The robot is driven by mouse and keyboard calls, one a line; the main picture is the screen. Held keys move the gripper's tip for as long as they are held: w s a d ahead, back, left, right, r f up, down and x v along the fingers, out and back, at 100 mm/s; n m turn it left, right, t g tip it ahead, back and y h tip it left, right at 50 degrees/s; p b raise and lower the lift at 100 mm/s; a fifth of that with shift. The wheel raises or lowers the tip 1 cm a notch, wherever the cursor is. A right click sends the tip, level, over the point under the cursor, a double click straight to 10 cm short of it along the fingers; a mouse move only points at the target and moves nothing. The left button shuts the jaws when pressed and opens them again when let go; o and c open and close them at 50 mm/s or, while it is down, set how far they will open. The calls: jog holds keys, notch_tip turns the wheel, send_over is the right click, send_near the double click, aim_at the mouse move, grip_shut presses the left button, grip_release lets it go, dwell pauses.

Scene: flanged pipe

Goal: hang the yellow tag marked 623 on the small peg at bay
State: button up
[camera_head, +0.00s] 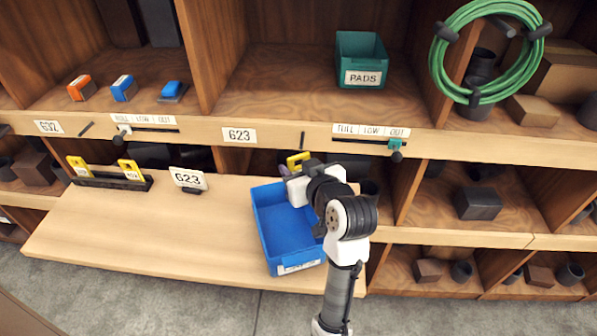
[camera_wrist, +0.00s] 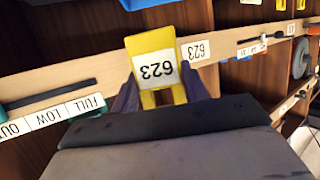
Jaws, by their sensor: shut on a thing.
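My gripper (camera_head: 298,163) is shut on the yellow tag (camera_head: 299,157), just below the shelf edge in the head view. In the wrist view the tag (camera_wrist: 157,55) sits between the two fingers (camera_wrist: 158,98), its white 623 label upside down. The bay label 623 (camera_head: 239,135) is on the shelf edge, left of my gripper; it also shows in the wrist view (camera_wrist: 195,50). A small dark peg (camera_head: 303,135) sticks out of that edge, right of the label and above the tag. The tag is apart from this peg. I cannot make out this peg in the wrist view.
A FULL/LOW/OUT slider (camera_head: 371,131) is right of the peg. A blue bin (camera_head: 268,225) stands on the pull-out board (camera_head: 150,240) below my arm. A rack with yellow tags (camera_head: 108,180) and a 623 card (camera_head: 188,179) are at left. Another peg (camera_head: 86,129) is by label 632.

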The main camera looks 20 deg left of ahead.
aim_at(302, 147)
jog(key=shift+w+a+f+b, duration=0.15)
jog(key=shift+w+a, duration=0.15)
jog(key=shift+w, duration=0.75)
jog(key=shift+w+a+b, duration=0.15)
jog(key=shift+w+a, duration=0.15)
jog(key=shift+w, duration=0.75)
jog(key=shift+w+a+f+b, duration=0.15)
jog(key=shift+w+a, duration=0.15)
jog(key=shift+w, duration=0.75)
jog(key=shift+w+a+f, duration=0.1)
jog(key=shift+w+f, duration=0.05)
jog(key=shift+w, duration=0.25)
jog(key=shift+w, duration=0.2)
